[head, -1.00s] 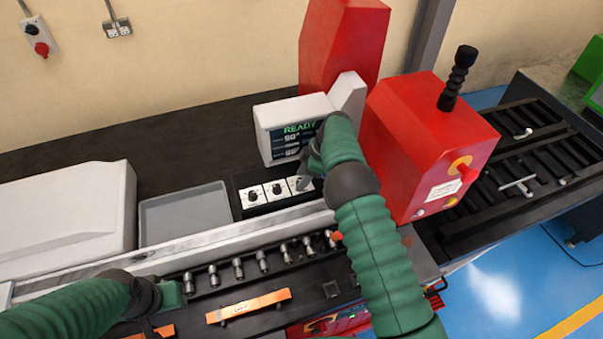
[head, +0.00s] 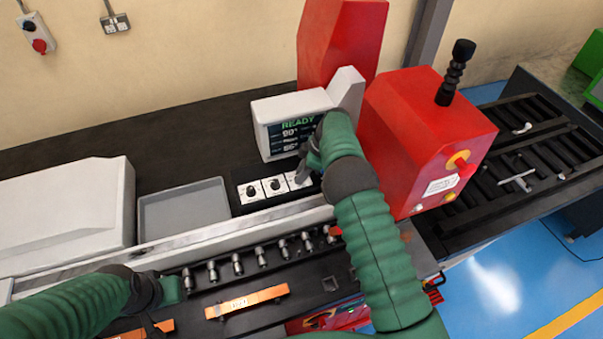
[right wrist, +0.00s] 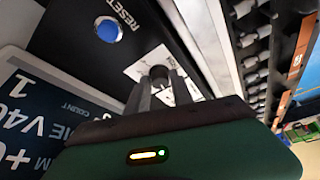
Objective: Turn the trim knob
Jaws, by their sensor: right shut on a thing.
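A row of black knobs on white plates sits on the panel below the display. The right-hand knob, at my right gripper (head: 303,174), is mostly hidden by it in the head view. In the right wrist view this dark round knob (right wrist: 159,72) stands on its white plate between the two fingertips of my right gripper (right wrist: 160,82), which is shut on it. The other two knobs, the left one (head: 252,191) and the middle one (head: 275,186), are free. My left gripper (head: 168,291) hangs low at the left over the machine's front; its fingers are not clear.
A display (head: 292,132) reading READY stands just behind my right gripper. A blue RESET button (right wrist: 108,30) is near the held knob. A red machine housing (head: 425,130) rises close on the right of my right arm. A grey tray (head: 183,212) lies empty on the left.

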